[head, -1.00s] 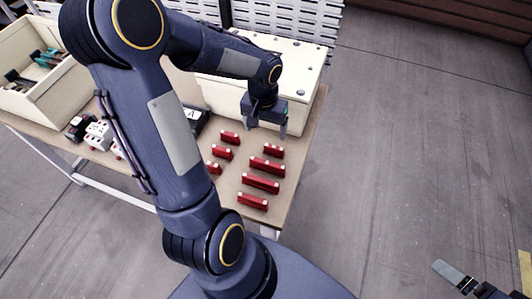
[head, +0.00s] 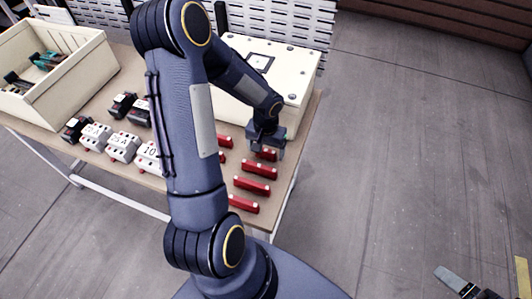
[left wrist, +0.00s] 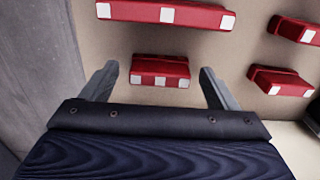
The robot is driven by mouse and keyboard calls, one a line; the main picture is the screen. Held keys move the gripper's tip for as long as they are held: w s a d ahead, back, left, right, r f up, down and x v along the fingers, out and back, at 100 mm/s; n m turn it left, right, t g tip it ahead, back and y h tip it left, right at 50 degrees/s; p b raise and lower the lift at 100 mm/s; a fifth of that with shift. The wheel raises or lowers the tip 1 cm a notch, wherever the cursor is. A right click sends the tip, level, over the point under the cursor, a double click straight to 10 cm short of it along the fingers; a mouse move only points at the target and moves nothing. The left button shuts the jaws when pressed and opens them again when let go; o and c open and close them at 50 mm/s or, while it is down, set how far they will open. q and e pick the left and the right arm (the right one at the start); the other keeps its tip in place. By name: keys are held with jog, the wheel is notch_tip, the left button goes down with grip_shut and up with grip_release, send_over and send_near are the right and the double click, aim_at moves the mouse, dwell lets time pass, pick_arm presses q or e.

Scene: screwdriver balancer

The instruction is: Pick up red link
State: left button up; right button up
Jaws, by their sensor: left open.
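Several red links with white squares lie on the brown table. My left gripper (head: 265,152) is open over the small red link (head: 267,155) at the far end of the right-hand row and partly hides it. In the left wrist view that small link (left wrist: 160,71) lies between the two spread fingers, with a gap on each side. A longer red link (left wrist: 166,14) lies beyond it. My right gripper (head: 452,278) shows only in part at the lower right, far from the links; its opening cannot be made out.
A cream box (head: 268,62) stands just behind my left gripper. White breakers (head: 122,147) and dark parts stand at the left, near a cream bin (head: 70,80). More red links (head: 252,186) lie close by. The floor right of the table is clear.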

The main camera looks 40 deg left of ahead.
pick_arm(q)
jog(key=c, duration=1.2)
jog(key=shift+r, duration=0.1)
